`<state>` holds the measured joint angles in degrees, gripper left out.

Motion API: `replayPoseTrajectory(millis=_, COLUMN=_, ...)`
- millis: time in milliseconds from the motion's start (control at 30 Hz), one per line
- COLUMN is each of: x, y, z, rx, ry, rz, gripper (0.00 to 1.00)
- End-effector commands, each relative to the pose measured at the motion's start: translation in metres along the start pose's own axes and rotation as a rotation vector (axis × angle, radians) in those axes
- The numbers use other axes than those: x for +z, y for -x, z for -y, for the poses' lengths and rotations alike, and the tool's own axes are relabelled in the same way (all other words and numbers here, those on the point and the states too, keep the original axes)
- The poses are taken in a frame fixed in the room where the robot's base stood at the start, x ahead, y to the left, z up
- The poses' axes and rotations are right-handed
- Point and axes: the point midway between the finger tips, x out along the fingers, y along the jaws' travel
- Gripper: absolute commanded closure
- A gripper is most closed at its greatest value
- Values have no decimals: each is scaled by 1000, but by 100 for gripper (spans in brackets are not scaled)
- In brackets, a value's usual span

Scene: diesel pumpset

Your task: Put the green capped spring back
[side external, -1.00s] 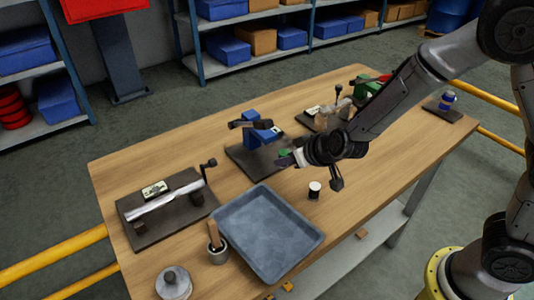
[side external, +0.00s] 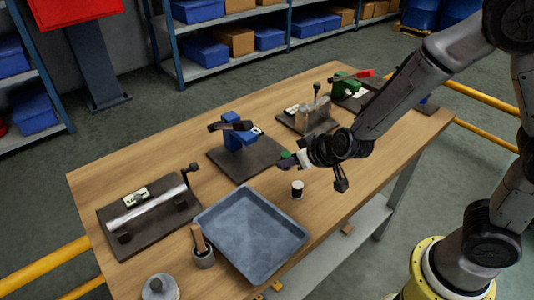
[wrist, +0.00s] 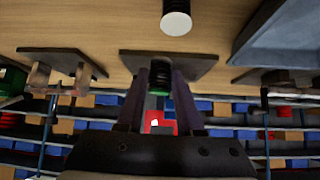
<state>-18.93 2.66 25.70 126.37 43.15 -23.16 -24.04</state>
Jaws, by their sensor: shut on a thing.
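My gripper (side external: 296,157) is shut on the green capped spring (side external: 286,155), holding it above the table to the right of the blue stand (side external: 240,138). In the wrist view, the dark spring body with its green end (wrist: 160,78) sits between my two fingers (wrist: 160,98). The blue stand has a dark arm on top and stands on a dark base plate (side external: 246,167). The plate also shows behind the spring in the wrist view (wrist: 195,66). The stand itself is mostly hidden there by the spring and fingers.
A black cylinder with a white top (side external: 297,189) stands on the table below my gripper. A grey tray (side external: 212,228) is at the front, with a cup (side external: 203,257) beside it. Other fixtures include a metal-rod one (side external: 150,207) and a green one (side external: 345,84).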

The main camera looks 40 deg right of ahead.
Motion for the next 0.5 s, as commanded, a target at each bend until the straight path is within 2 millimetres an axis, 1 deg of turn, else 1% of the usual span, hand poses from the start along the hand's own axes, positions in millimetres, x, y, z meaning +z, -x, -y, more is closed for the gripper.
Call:
replayPoseTrajectory(millis=33, x=9, y=8, z=-11, rx=12, ry=-9, rz=0, gripper=100)
replayPoseTrajectory(millis=100, x=19, y=16, z=-23, rx=24, ry=-18, rz=0, gripper=100)
replayPoseTrajectory(millis=267, x=37, y=30, z=-44, rx=45, ry=-32, rz=-2, gripper=100)
replayPoseTrajectory(millis=400, x=42, y=37, z=-53, rx=54, ry=-40, rz=-9, gripper=100)
replayPoseTrajectory(millis=500, x=39, y=39, z=-55, rx=56, ry=-46, rz=-18, gripper=100)
